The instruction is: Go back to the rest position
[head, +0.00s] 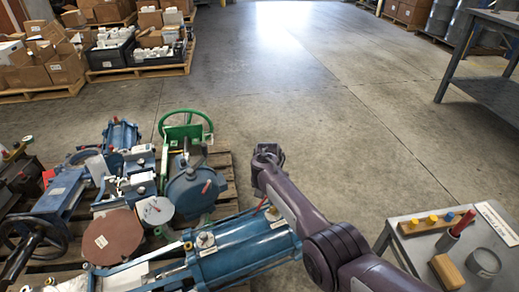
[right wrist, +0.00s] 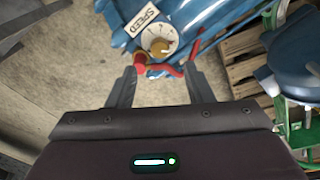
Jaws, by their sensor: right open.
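My right gripper (head: 268,153) is at the end of the purple arm, above the right side of the machine pallet in the head view. In the right wrist view its two fingers (right wrist: 160,82) are apart, with nothing held between them. In the head view that blue cylindrical machine (head: 255,243) lies below the gripper. My left gripper is not in view.
A grey table (head: 400,228) with coloured knobs stands at lower right, near my arm. A workbench (head: 495,83) is at right. The floor ahead is clear.

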